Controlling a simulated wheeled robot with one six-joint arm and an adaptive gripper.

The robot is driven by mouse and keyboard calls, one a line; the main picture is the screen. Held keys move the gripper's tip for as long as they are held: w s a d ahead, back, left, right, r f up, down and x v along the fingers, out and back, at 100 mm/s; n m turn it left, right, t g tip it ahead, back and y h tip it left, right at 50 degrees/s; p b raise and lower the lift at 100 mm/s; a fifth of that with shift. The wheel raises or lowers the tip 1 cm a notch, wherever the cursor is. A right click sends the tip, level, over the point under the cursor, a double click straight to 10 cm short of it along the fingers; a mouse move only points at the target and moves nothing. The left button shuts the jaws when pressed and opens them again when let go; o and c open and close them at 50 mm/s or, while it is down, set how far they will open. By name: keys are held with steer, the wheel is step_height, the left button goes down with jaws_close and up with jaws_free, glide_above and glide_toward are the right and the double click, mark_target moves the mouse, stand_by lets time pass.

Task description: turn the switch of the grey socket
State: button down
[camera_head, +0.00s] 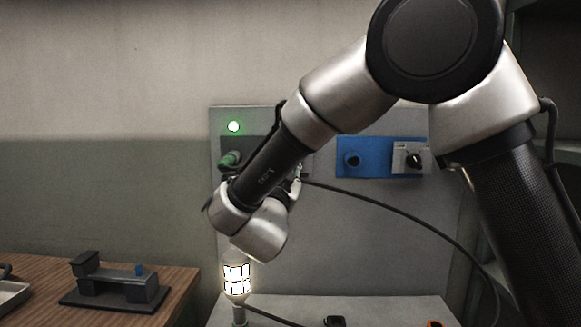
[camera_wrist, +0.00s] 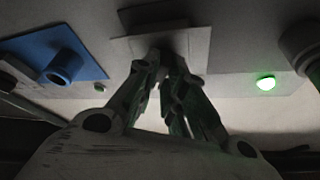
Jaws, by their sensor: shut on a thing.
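The grey socket (camera_head: 262,148) is on the upright panel, partly hidden behind my arm. A green plug (camera_head: 230,160) sits at its left side. My gripper (camera_head: 297,178) is at the right of this socket, mostly covered by my own arm in the head view. In the wrist view my gripper (camera_wrist: 168,62) is shut, with its fingertips together at a small light switch plate (camera_wrist: 122,48). The switch knob is between the fingertips and mostly hidden, so its turn angle cannot be read. A green indicator light (camera_head: 234,126) glows above the socket; it also shows in the wrist view (camera_wrist: 266,83).
A blue socket (camera_head: 352,158) with its own switch (camera_head: 413,160) is to the right. A lit lamp (camera_head: 236,279) stands below my gripper. A black cable (camera_head: 400,213) hangs across the panel. A wooden table (camera_head: 185,284) holds a dark press (camera_head: 112,283) at left.

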steer(key=shift+m+h, duration=0.3)
steer(key=shift+m, duration=0.6)
steer(key=shift+m+g, duration=0.3)
steer(key=c, duration=1.5)
jaws_free()
steer(key=v, duration=1.2)
